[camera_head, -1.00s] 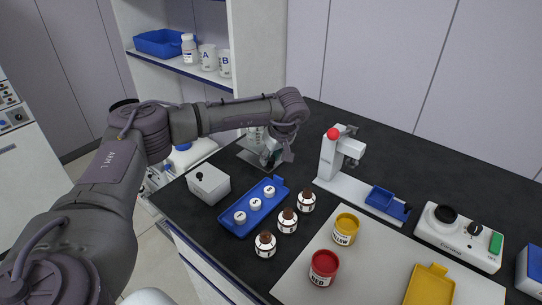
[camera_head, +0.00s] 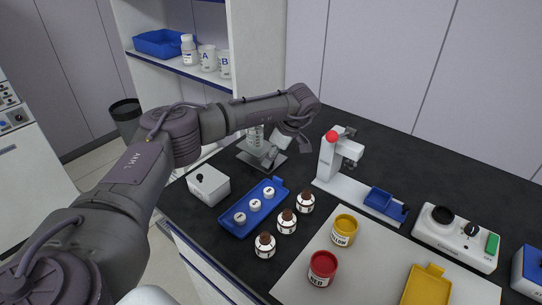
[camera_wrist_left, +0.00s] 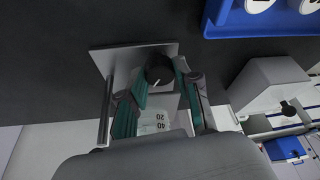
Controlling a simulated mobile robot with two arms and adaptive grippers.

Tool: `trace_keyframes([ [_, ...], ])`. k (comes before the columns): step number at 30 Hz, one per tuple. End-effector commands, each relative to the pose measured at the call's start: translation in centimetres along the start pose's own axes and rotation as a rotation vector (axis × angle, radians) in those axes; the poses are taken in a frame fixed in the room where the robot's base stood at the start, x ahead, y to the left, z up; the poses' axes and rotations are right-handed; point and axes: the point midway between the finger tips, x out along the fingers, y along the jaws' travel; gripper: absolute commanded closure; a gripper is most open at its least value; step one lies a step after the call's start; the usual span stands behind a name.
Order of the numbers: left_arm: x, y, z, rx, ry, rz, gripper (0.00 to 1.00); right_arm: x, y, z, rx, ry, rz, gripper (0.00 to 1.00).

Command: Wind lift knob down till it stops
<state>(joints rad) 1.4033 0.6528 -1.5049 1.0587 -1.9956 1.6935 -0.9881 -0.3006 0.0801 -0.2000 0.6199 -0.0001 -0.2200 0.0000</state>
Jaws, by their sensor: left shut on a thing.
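The lift is a small grey stand with a flat metal plate (camera_head: 247,160) on the black bench, left of the white press-like device. A clear graduated vessel (camera_head: 255,136) stands at it; its scale marks also show in the left wrist view (camera_wrist_left: 153,121). The round black lift knob (camera_wrist_left: 159,68) shows in the left wrist view between my left fingertips. My left gripper (camera_wrist_left: 160,76) is shut on the knob; in the head view the gripper (camera_head: 272,152) is small and partly hidden by its wrist. My right gripper is not in view.
A grey box (camera_head: 208,186) and a blue tray (camera_head: 233,229) with white-capped vials stand close in front of the lift. Several brown bottles (camera_head: 287,222) stand beside the tray. The white device with a red knob (camera_head: 332,136) stands to the right. The bench behind is clear.

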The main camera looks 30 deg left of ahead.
Motion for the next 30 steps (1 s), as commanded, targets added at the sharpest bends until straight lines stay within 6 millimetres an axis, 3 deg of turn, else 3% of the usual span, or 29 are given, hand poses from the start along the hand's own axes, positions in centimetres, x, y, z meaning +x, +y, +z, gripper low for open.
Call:
trace_keyframes([
  [22, -0.08, 0.13, -0.01, -0.089, 0.0, -0.034, 1.0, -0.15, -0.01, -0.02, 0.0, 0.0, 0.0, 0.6],
  [23, -0.08, 0.13, -0.02, -0.089, 0.0, -0.034, 0.63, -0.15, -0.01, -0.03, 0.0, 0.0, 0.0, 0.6],
  [27, -0.07, 0.13, -0.03, -0.089, 0.0, -0.034, 0.42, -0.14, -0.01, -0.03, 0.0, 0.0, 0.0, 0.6],
  [30, -0.06, 0.13, -0.06, -0.089, 0.001, -0.034, 0.42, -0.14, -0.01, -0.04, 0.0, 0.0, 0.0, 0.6],
])
